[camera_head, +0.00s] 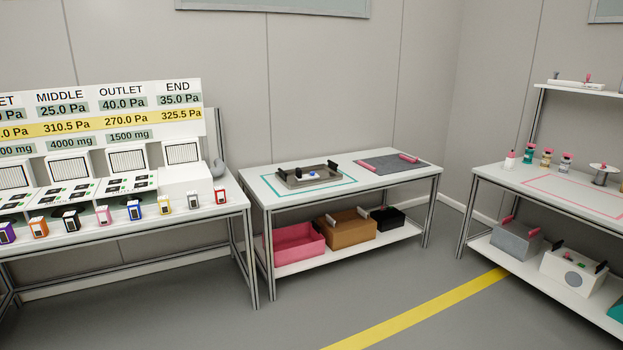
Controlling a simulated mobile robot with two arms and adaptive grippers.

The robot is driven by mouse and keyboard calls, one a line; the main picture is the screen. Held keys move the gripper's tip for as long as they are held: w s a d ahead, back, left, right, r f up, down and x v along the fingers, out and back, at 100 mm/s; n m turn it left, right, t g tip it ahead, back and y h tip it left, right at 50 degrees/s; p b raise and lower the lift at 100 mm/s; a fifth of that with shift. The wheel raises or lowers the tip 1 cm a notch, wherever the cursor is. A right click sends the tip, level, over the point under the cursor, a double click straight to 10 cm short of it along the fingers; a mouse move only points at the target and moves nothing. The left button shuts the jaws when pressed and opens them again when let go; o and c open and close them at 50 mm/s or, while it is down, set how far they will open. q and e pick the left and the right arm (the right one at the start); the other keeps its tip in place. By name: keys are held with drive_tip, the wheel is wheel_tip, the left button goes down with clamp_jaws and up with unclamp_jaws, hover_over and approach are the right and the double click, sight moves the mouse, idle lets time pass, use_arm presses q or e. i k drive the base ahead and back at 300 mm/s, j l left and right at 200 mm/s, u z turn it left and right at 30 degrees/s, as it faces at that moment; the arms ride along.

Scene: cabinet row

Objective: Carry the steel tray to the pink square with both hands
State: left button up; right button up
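The steel tray (322,179) rests on the middle table, inside a teal outlined square (273,193). It has a black handle at each of its two ends, and a few small white and blue items lie in it. The pink square (540,179) is an outline on the top of the right-hand table, partly cut off by the picture's right edge. Neither of my grippers shows in the head view.
A grey mat (388,166) with pink handles lies beside the tray. Bins, including a pink bin (290,243), fill the lower shelf. Small bottles (546,158) stand behind the pink square. A yellow floor line (420,315) crosses clear floor between the tables.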

sight(579, 193)
drive_tip(key=i+z, duration=0.35)
drive_tip(key=i, duration=1.15)
